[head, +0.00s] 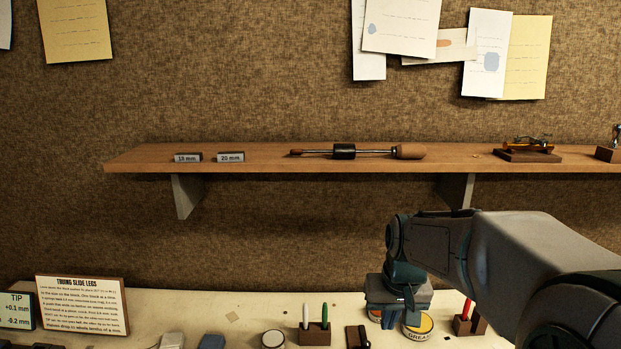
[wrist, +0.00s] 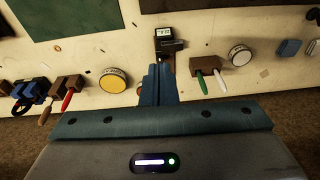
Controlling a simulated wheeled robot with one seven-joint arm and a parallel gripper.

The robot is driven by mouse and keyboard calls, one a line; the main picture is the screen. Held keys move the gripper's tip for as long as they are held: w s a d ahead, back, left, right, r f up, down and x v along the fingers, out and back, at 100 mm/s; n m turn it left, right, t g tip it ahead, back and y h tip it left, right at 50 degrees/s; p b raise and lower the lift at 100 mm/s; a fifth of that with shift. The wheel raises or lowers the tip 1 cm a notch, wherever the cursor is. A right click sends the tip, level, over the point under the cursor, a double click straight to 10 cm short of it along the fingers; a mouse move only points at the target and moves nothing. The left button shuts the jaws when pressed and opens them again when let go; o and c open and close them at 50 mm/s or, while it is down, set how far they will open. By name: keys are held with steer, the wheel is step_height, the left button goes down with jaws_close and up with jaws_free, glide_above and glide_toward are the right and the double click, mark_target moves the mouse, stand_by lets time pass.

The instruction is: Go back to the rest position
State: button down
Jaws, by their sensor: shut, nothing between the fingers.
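My gripper (head: 390,316) is low at the right of the head view, pointing down over the pale bench (head: 240,310). In the wrist view its two blue fingers (wrist: 160,72) are together with nothing between them. The fingers point towards a small dark device with a lit display (wrist: 164,32); I cannot tell the gap between them. A yellow-labelled grease tin (head: 418,326) stands close beside the gripper in the head view and partly behind it is another tin.
A block with green and white handles (head: 314,333) and a round tin (head: 273,339) stand left of the gripper. A block with a red handle (head: 467,322) is to the right. A wall shelf (head: 250,168) holds a long rod tool (head: 345,152). An instruction card (head: 82,305) stands far left.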

steer(key=s+t, duration=0.1)
steer(key=s, duration=1.5)
steer(key=shift+t+b, duration=0.3)
steer(key=shift+r, duration=0.1)
stand_by(1.1)
